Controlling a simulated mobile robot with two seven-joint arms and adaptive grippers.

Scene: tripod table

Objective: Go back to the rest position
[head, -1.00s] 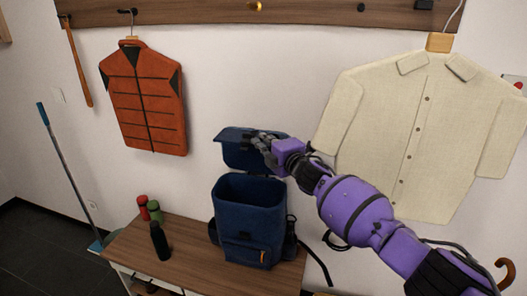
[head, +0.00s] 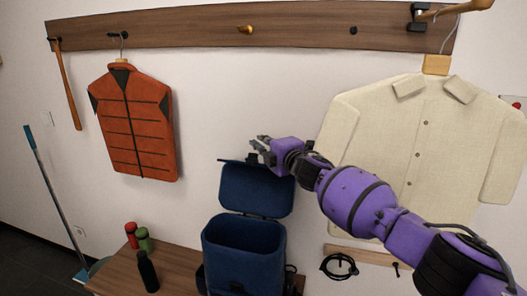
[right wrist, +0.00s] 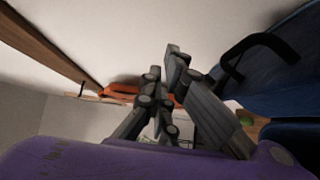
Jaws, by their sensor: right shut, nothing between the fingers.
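My right gripper (head: 258,149) is shut and empty, in front of the wall at the top edge of the blue backpack's raised flap (head: 257,188). Whether it touches the flap I cannot tell. The backpack (head: 243,262) stands on the wooden bench with its top open. In the right wrist view the closed fingers (right wrist: 172,75) show in the middle, with the backpack's blue fabric (right wrist: 285,82) and a dark loop at the right. My left gripper is not in view.
A red-orange vest (head: 138,125) and a cream shirt (head: 418,150) hang from the wall rail (head: 190,35). Several bottles, including a dark one (head: 147,272), stand on the bench (head: 185,268) left of the backpack. The wall between vest and gripper is clear.

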